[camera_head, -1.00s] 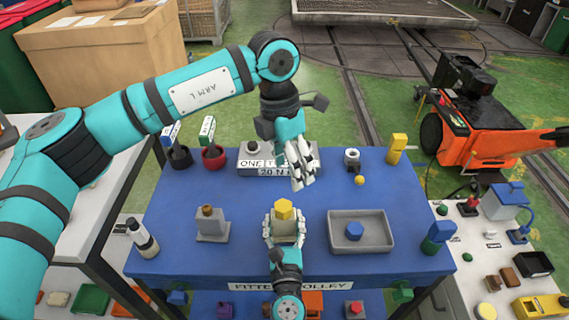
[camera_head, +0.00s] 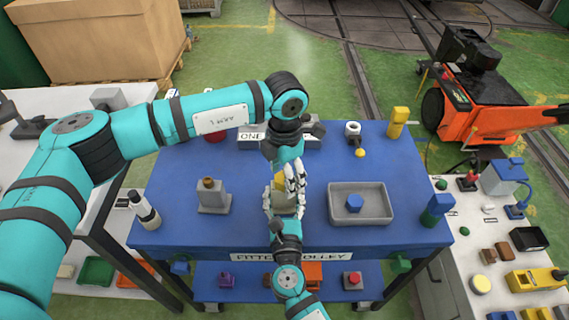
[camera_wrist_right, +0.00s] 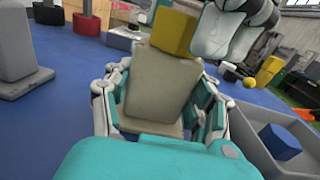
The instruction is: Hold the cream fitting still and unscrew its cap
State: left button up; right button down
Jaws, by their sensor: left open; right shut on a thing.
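The cream fitting (camera_wrist_right: 156,88) stands on the blue trolley top (camera_head: 240,230), with its yellow cap (camera_wrist_right: 174,32) on top. In the head view the cap (camera_head: 279,184) is partly hidden by my left gripper. My right gripper (camera_head: 284,204) is shut on the fitting's body from the front; its fingers lie on both sides in the right wrist view (camera_wrist_right: 158,105). My left gripper (camera_head: 293,182) is open and points down at the cap, just right of it. In the right wrist view its pale fingers (camera_wrist_right: 222,35) are close beside the cap; I cannot tell whether they touch it.
A grey fitting with a brown top (camera_head: 213,196) stands to the left. A yellow-topped piece (camera_head: 397,122) and a small yellow ball (camera_head: 360,153) are at the back right.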

pick_arm(q)
jog(key=shift+f, duration=0.15)
jog(key=shift+c, duration=0.5)
jog(key=c, duration=1.2)
jog(key=n, duration=0.6)
jog(key=shift+w+a, duration=0.1)
